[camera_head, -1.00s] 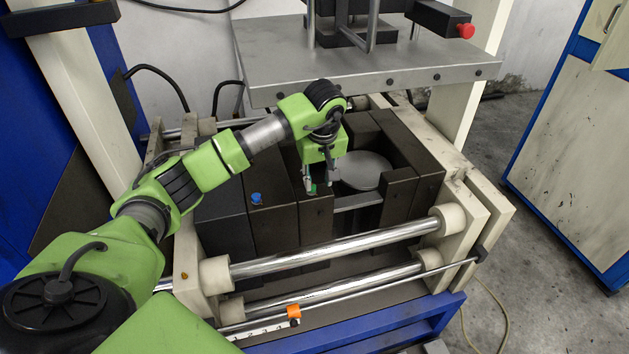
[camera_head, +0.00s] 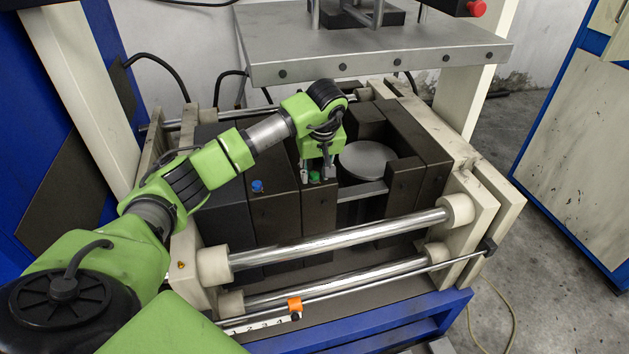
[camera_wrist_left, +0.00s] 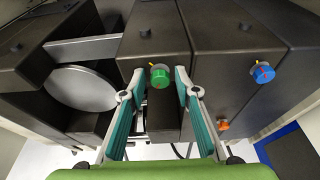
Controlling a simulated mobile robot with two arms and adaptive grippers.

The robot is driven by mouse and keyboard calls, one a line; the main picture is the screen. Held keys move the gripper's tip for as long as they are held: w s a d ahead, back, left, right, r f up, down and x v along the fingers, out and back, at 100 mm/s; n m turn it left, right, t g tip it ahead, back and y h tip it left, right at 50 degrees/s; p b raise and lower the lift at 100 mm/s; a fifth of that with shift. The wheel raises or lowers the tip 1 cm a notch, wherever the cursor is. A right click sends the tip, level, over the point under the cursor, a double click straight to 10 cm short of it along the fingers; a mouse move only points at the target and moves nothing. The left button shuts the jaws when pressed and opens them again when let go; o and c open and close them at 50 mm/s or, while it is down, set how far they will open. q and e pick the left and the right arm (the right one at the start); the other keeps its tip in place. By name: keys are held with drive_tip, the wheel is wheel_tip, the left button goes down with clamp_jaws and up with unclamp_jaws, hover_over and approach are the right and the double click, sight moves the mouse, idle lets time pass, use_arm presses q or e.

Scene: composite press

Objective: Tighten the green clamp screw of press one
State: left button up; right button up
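The green clamp screw (camera_head: 315,176) sits on top of a dark block of the press (camera_head: 317,205). In the left wrist view the green screw (camera_wrist_left: 160,76) shows a small yellow mark and a red mark, and lies between the fingertips with gaps on both sides. My left gripper (camera_head: 317,173) points down over the screw and is open; its teal-padded fingers also show in the left wrist view (camera_wrist_left: 153,84), apart from the screw. My right gripper is not in view.
A blue screw (camera_head: 257,186) sits on the dark block to the left, and an orange knob (camera_head: 294,304) is on the front rod. A round grey disc (camera_head: 367,160) lies right of the gripper. A grey plate (camera_head: 375,50) overhangs behind. Polished bars (camera_head: 340,236) cross the front.

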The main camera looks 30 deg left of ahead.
use_arm(q)
drive_tip(key=shift+r, duration=0.15)
drive_tip(key=shift+r+p, duration=0.25)
drive_tip(key=shift+p, duration=0.05)
drive_tip(key=shift+r+p, duration=0.6)
drive_tip(key=shift+r, duration=0.3)
drive_tip(key=shift+f, duration=0.2)
drive_tip(key=shift+f+b, duration=0.85)
drive_tip(key=shift+f, duration=0.3)
drive_tip(key=shift+c, duration=0.3)
